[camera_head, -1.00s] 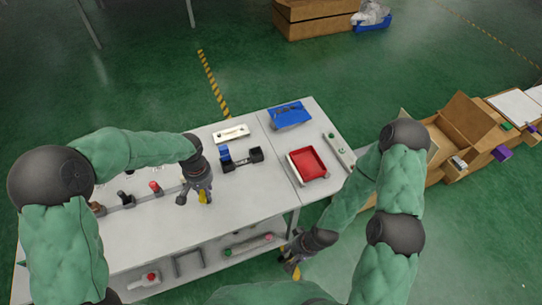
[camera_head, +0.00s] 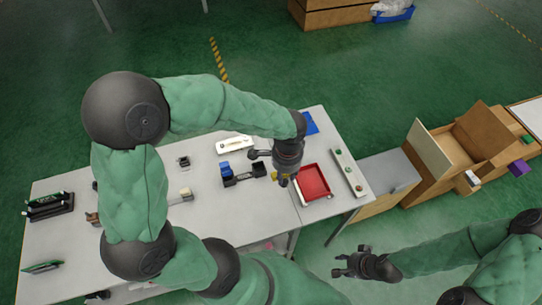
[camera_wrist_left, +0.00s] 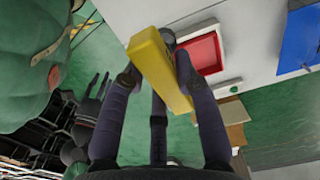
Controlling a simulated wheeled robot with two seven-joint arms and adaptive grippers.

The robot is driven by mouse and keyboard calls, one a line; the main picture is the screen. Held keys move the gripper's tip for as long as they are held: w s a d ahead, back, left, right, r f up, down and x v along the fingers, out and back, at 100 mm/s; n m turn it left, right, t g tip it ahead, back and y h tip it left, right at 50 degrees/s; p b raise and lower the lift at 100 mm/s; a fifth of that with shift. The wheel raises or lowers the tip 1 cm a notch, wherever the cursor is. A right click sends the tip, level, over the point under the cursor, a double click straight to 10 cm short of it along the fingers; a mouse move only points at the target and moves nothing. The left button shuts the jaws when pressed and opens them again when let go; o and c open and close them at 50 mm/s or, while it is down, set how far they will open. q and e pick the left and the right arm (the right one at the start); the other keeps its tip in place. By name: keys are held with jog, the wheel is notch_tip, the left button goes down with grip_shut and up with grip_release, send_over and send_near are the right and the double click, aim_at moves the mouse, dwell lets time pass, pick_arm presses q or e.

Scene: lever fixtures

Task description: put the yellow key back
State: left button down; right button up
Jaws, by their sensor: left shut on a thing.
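The yellow key (camera_wrist_left: 158,70) shows as a long yellow block between the fingers of my left gripper (camera_wrist_left: 155,72) in the left wrist view. In the head view my left gripper (camera_head: 284,180) is over the right part of the table, just left of the red tray, and only a bit of yellow shows beside it. It is shut on the key. My right gripper (camera_head: 345,264) is open and empty, in front of the table's right end.
A red tray (camera_head: 326,194) lies on the table near its right end, beside a pale strip with buttons (camera_head: 348,172). A black holder with a blue block (camera_head: 226,170) stands left of my left gripper. A white plate (camera_head: 234,145) lies behind it. Cardboard boxes (camera_head: 428,139) stand at the right.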

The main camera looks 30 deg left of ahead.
pick_arm(q)
jog(key=shift+a+r+m, duration=0.2)
jog(key=shift+r+m, duration=0.05)
jog(key=shift+m, duration=0.05)
jog(key=shift+w+a+f+b, duration=0.55)
jog(key=shift+w+a+f, duration=0.25)
jog(key=shift+a+f, duration=1.35)
jog(key=shift+w+a+f+b, duration=0.5)
jog(key=shift+w+a+f, duration=0.25)
jog(key=shift+a+f, duration=1.45)
jog(key=shift+w+a+f+b, duration=0.55)
jog(key=shift+w+a+f, duration=0.25)
jog(key=shift+a+f, duration=1.35)
jog(key=c, duration=0.9)
grip_release()
jog(key=shift+f, duration=0.1)
jog(key=shift+c, duration=0.2)
